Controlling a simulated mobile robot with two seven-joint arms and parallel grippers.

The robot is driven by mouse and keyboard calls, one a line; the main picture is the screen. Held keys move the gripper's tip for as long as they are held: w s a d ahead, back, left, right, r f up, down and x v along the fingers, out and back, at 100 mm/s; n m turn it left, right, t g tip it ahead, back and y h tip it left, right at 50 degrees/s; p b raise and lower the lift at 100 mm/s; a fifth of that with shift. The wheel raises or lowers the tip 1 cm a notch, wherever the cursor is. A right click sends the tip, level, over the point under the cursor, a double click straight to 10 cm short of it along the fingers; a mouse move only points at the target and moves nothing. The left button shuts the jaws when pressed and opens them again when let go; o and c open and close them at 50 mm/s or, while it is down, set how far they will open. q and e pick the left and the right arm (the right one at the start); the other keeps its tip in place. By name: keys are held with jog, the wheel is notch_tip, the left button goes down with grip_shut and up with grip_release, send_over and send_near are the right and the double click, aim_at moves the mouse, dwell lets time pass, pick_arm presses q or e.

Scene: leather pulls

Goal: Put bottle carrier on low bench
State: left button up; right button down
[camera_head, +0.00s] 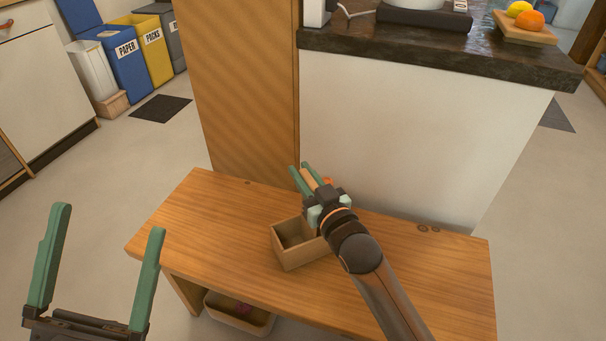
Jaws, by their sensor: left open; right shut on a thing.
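The bottle carrier (298,257) is a small open wooden box over the middle of the low bench (210,225). Its near wall shows, and the inside looks dark; my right arm and gripper cover its right part. My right gripper (304,174) is shut on the carrier, with a light wooden piece between its green fingers. The carrier looks about level and is on the bench top or very close above it; I cannot tell which. My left gripper (108,236) is open and empty, in front of the bench's left end.
A light bin (240,317) stands under the bench. Behind the bench are a wooden panel (240,80) and a white counter block (400,130) with a dark top. Bare bench top lies left and right of the carrier. Paper and packs bins (120,60) stand far left.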

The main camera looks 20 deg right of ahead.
jog(key=shift+r, duration=0.1)
jog(key=c, duration=1.2)
grip_release()
jog(key=shift+f, duration=0.2)
jog(key=o, duration=0.4)
jog(key=shift+o, duration=0.2)
